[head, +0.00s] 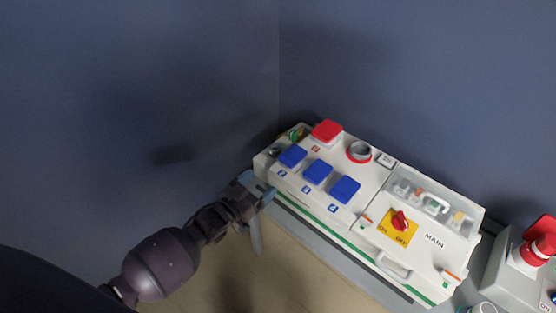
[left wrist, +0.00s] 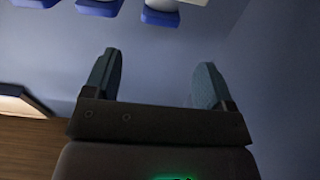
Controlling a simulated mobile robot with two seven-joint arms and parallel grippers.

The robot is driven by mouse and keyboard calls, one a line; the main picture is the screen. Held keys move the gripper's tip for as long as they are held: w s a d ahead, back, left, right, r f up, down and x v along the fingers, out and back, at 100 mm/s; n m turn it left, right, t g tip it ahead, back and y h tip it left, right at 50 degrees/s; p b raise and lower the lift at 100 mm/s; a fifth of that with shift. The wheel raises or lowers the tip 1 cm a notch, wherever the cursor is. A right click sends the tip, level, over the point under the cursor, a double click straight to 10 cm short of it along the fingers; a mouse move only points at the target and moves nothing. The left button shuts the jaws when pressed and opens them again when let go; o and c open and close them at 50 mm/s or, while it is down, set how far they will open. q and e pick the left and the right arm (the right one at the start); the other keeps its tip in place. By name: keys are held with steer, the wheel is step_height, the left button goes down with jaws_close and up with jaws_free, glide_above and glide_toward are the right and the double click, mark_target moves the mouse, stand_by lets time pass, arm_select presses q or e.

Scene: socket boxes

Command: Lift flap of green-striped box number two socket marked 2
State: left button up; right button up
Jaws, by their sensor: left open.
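The green-striped box (head: 330,228) stands against the wall in the head view. Socket 2 has a blue flap (head: 292,156), closed, at the left end of the blue row, with the mark 2 in front of it. My left gripper (head: 263,218) is open and empty, beside the box's front left edge and apart from that flap. In the left wrist view its two fingers (left wrist: 155,78) are spread with nothing between them. Blue flaps show at the top edge of that view, cut off, with no numbers readable. My right gripper is not in view.
Blue flaps 3 (head: 317,172) and 4 (head: 344,189) sit to the right, closed. A red flap (head: 327,130) lies behind. A red main switch (head: 400,221) is on the box's right part. Another grey box (head: 507,272) stands at far right. Floor in front is clear.

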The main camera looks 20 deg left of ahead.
mark_target(283, 172)
arm_select(q)
steer(key=x, duration=0.3)
steer(key=b+x, duration=0.1)
steer(key=x, duration=0.4)
steer(key=shift+w+f+b, duration=0.3)
steer(key=shift+w+d, duration=0.25)
steer(key=shift+w, duration=0.35)
steer(key=shift+w+d+r, duration=0.1)
steer(key=shift+w+r, duration=0.05)
steer(key=shift+w, duration=0.05)
